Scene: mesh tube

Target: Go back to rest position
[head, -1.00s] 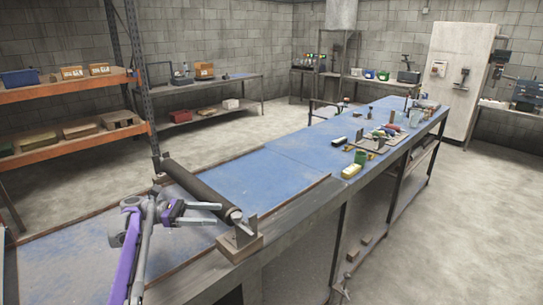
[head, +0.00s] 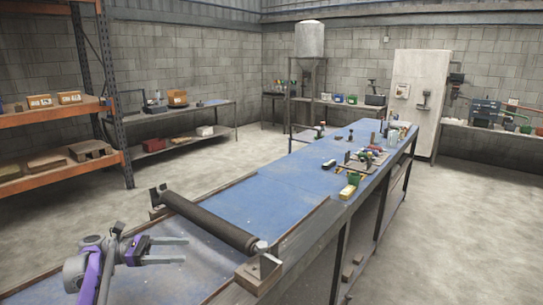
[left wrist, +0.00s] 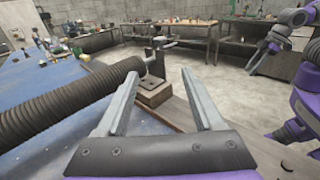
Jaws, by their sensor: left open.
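The dark mesh tube (head: 210,222) lies across the blue bench top (head: 285,190), its ends at two stands. The near stand has a wooden block base (head: 258,276). My left gripper (head: 186,251) is open and empty, left of the tube's near half and apart from it in the head view. In the left wrist view the open fingers (left wrist: 162,76) have nothing between them. The ribbed tube (left wrist: 55,105) is at their left and the near stand's block (left wrist: 154,91) beyond them. My right gripper (left wrist: 268,45) shows small at the upper right; its jaw opening is unclear.
An orange shelf rack (head: 60,115) stands at left. A side table (head: 185,115) is behind it. The floor (head: 440,220) to the right is clear.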

